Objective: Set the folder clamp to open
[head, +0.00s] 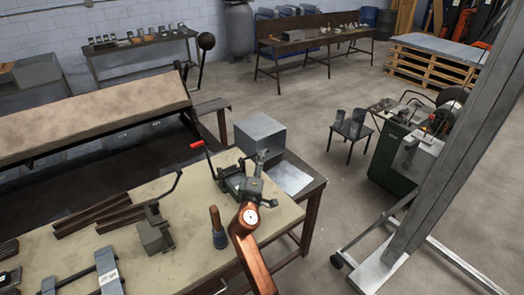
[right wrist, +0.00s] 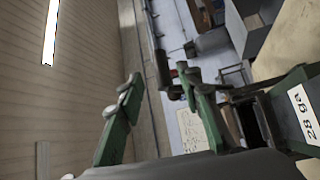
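A large folding machine with a long tan beam (head: 95,118) fills the left of the head view. A lever with a dark ball (head: 206,41) rises at its right end. I cannot tell which part is its clamp or whether that is open. My right gripper (head: 258,165) is above the right end of the workbench, beside a small dark bench device with a red handle (head: 197,144). In the right wrist view its green fingers (right wrist: 165,92) are spread apart with nothing between them. My left gripper is not in view.
A grey box (head: 260,133) and a flat sheet (head: 290,178) are at the right end of the workbench (head: 170,262). A grey column (head: 455,150) stands at right.

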